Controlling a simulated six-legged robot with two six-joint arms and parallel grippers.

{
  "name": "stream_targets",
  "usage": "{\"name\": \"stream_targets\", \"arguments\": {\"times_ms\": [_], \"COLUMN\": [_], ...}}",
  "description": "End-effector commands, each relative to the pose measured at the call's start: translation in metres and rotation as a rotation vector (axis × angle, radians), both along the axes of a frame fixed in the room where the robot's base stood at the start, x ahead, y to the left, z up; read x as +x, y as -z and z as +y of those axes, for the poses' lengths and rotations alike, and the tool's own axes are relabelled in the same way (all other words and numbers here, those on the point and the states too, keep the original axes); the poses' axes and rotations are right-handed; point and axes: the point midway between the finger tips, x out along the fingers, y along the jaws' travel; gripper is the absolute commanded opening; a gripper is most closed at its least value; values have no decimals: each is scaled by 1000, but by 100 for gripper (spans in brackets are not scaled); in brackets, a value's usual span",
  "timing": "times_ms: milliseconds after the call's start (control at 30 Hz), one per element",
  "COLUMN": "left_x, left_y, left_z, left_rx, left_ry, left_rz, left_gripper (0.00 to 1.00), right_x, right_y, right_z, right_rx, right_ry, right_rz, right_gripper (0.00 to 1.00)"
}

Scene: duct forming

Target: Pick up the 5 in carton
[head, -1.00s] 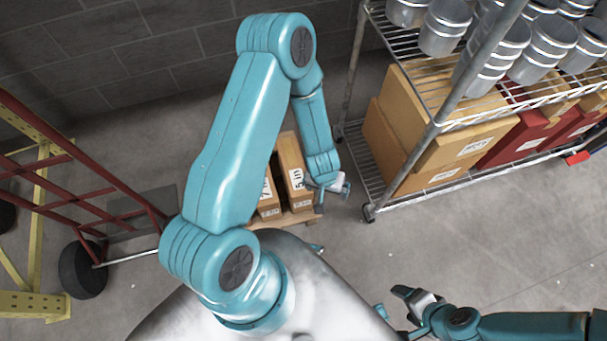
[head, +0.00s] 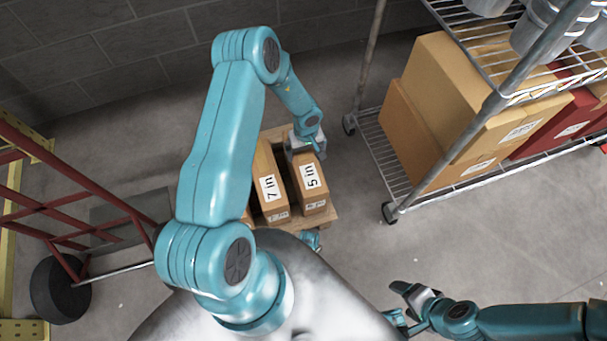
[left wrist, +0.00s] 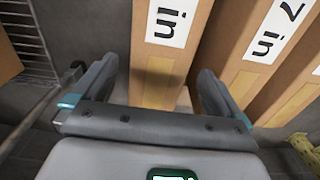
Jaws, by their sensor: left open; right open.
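The 5 in carton (head: 311,182) is a narrow brown box with a white label, on a low wooden pallet (head: 331,220). My left gripper (head: 306,150) is over its far end. In the left wrist view the carton (left wrist: 160,85) lies between the open fingers of the left gripper (left wrist: 155,95), its label partly cut off by the frame edge. The 7 in carton (head: 268,190) stands just left of it and also shows in the left wrist view (left wrist: 262,55). My right gripper (head: 405,310) is open and empty at the lower right, away from the cartons.
A wire shelf rack (head: 392,208) with brown boxes (head: 440,110), red boxes and metal duct pieces stands at the right. A red hand truck (head: 75,180) is at the left. A block wall (head: 110,60) is behind. Bare floor lies between pallet and rack.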

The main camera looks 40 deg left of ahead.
Motion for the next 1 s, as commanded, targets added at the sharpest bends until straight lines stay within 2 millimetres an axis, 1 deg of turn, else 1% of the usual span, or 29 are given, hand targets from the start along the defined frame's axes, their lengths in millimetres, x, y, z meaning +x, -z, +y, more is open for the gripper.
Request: {"name": "stream_targets", "arguments": {"times_ms": [33, 100, 367, 567, 633, 700, 900, 967, 1000], "left_x": [-1, -1, -2, -4, -4, -3, -3, -3, -3], "left_y": [16, 26, 44, 77, 86, 90, 88, 88, 88], "left_z": [-1, 0, 3, 5, 5, 6, 6, 6, 6], "left_rx": [-1, -1, 0, -1, 0, 1, 1, 1, 1], "left_ry": [0, -1, 0, -1, -1, -1, -1, -1, -1], "left_rz": [2, 0, -1, 0, 0, 0, 0, 0, 0], "left_gripper": [100, 100, 100, 100, 100, 100, 100, 80, 67], "right_x": [0, 0, 0, 0, 0, 1, 1, 1, 1], "right_y": [10, 14, 21, 43, 46, 47, 45, 45, 45], "right_z": [0, 0, 0, 0, 0, -1, -1, -1, -1], "right_rx": [0, 0, 0, 0, 0, 0, 0, 0, 0], "right_ry": [0, 0, 0, 0, 2, 4, 4, 4, 4], "right_rz": [0, 0, 0, 0, 0, -1, -2, -2, -2], "right_gripper": [72, 72, 72, 72, 72, 72, 72, 72, 72]}}
